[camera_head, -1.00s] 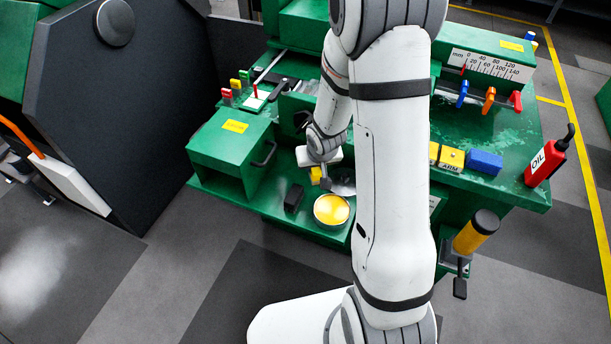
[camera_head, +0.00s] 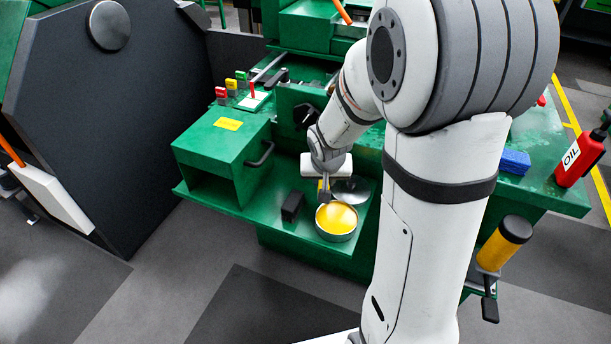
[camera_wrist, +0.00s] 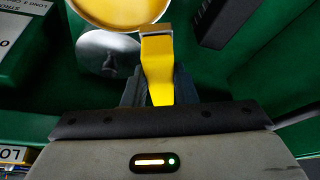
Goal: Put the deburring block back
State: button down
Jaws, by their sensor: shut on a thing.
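My gripper (camera_head: 325,186) is low over the green shelf (camera_head: 262,221) of the machine, just behind the round tin. In the wrist view my gripper (camera_wrist: 160,90) is shut on a yellow block (camera_wrist: 158,68) with a grey end, apparently the deburring block. The block's grey end points towards the tin (camera_wrist: 120,8) of yellow stuff and appears close to its rim; I cannot tell whether they touch. In the head view the held block is mostly hidden by the gripper. The tin (camera_head: 337,219) is open there.
A black block (camera_head: 292,206) stands left of the tin. A round metal lid (camera_head: 351,190) lies behind the tin on the right. A green box (camera_head: 222,150) with a handle stands at the left. A red oil bottle (camera_head: 581,157) and blue block (camera_head: 515,161) are at the right.

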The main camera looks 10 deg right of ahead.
jog(key=w+f, duration=0.1)
jog(key=w, duration=0.1)
jog(key=w+f, duration=0.1)
jog(key=w, duration=0.1)
jog(key=w+f, duration=0.1)
jog(key=w, duration=0.1)
jog(key=shift+a, duration=0.35)
jog(key=shift+w+a+f, duration=0.2)
jog(key=shift+w+f, duration=1)
jog(key=shift+w, duration=0.3)
jog(key=shift+f, duration=0.1)
jog(key=c, duration=1.2)
grip_release()
jog(key=shift+o, duration=0.2)
